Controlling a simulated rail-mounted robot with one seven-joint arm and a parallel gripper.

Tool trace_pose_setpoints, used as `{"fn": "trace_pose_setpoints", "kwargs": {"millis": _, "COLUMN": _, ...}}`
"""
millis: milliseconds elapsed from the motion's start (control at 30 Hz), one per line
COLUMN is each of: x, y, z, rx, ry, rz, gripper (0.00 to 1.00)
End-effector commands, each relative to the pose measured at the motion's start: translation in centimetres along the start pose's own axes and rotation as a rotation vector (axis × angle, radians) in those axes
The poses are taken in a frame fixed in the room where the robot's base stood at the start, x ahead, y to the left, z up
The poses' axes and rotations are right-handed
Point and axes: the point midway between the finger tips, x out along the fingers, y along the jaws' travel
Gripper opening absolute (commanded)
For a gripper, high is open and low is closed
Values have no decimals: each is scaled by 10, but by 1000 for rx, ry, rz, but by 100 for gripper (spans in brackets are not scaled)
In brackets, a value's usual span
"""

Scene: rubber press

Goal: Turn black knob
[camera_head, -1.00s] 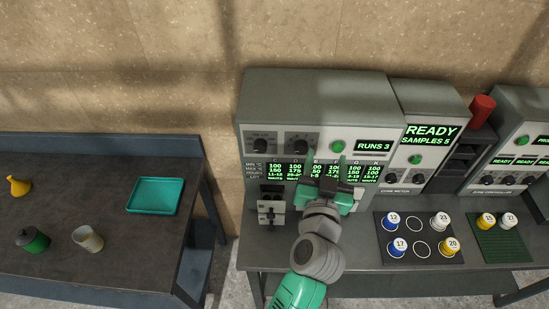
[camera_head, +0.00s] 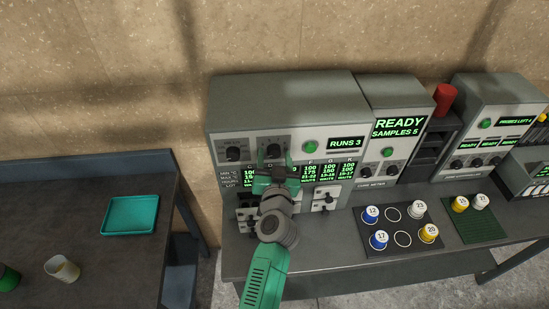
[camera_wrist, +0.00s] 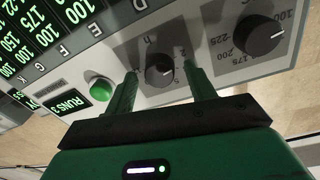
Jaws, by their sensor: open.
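Two black knobs sit on the front of the grey press machine, a left one (camera_head: 233,154) and a right one (camera_head: 273,150). My gripper (camera_head: 272,161) is in front of the right knob and just below it in the head view. In the wrist view the picture is turned over; a black knob (camera_wrist: 160,70) with a white mark shows between the two green fingers of my gripper (camera_wrist: 160,68), with space on both sides. The fingers are open and hold nothing. Whether the fingertips reach past the knob's face is hard to tell. The other knob (camera_wrist: 257,35) is outside the fingers.
A green button (camera_head: 308,146) and a RUNS 3 display (camera_head: 346,143) are right of the knobs; the button is close to one finger in the wrist view (camera_wrist: 101,88). A black tray (camera_head: 392,252) with several capped samples stands right of my arm. A teal tray (camera_head: 130,215) is far left.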

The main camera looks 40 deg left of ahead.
Motion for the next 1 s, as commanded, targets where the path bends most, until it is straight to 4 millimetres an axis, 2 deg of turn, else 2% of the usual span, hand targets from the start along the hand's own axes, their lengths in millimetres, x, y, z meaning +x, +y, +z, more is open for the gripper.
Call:
{"fn": "trace_pose_setpoints", "kwargs": {"millis": 133, "x": 0, "y": 0, "z": 0, "rx": 0, "ry": 0, "rz": 0, "gripper": 55}}
{"fn": "trace_pose_setpoints", "kwargs": {"millis": 167, "x": 0, "y": 0, "z": 0, "rx": 0, "ry": 0, "rz": 0, "gripper": 51}}
{"fn": "trace_pose_setpoints", "kwargs": {"millis": 367, "x": 0, "y": 0, "z": 0, "rx": 0, "ry": 0, "rz": 0, "gripper": 12}}
{"fn": "trace_pose_setpoints", "kwargs": {"millis": 667, "x": -1, "y": 0, "z": 0, "rx": 34, "ry": -2, "rz": 0, "gripper": 10}}
{"fn": "trace_pose_setpoints", "kwargs": {"millis": 1000, "x": 0, "y": 0, "z": -1, "rx": 267, "ry": -14, "rz": 3, "gripper": 10}}
